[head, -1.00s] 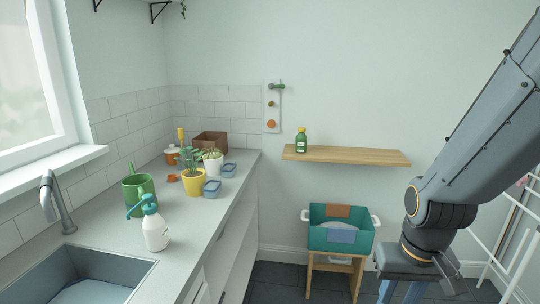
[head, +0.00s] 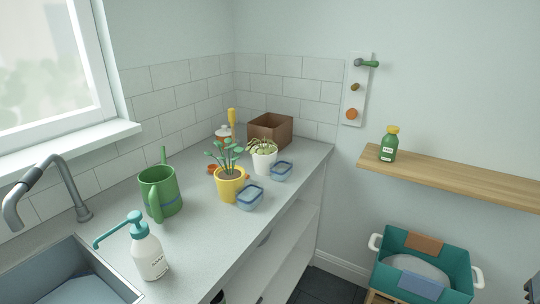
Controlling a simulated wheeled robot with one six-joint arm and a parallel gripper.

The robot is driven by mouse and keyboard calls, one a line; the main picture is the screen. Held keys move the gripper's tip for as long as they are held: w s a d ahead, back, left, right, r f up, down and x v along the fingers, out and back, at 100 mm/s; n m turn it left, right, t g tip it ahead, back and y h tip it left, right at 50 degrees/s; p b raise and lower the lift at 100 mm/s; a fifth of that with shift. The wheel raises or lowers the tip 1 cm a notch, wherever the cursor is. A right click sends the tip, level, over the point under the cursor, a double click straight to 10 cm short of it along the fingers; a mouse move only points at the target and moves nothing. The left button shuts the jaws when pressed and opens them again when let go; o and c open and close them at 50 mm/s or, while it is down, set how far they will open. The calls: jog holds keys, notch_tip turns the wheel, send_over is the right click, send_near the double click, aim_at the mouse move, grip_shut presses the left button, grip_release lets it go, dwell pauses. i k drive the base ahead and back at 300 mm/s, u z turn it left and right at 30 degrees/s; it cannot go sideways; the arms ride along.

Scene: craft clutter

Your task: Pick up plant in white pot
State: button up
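The plant in the white pot (head: 264,161) stands upright on the grey counter, toward its far right end. Its pot is white and its foliage is pale green and spiky. A plant in a yellow pot (head: 230,189) stands in front of it and to the left, and its leaves come close to the white pot's left side. My gripper is not clearly in view; only a small dark part shows at the lower right edge.
A brown box (head: 270,131) stands behind the white pot. Blue-lidded containers (head: 281,172) (head: 249,198) sit to its right and front. A green watering can (head: 159,192), spray bottle (head: 148,254) and faucet (head: 50,185) stand nearer. A wooden shelf (head: 450,183) and teal bin (head: 450,265) are at right.

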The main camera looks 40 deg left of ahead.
aim_at(266, 162)
jog(key=u, duration=0.5)
jog(key=i, duration=0.8)
jog(key=u, duration=1.25)
jog(key=i, duration=0.35)
jog(key=u, duration=0.25)
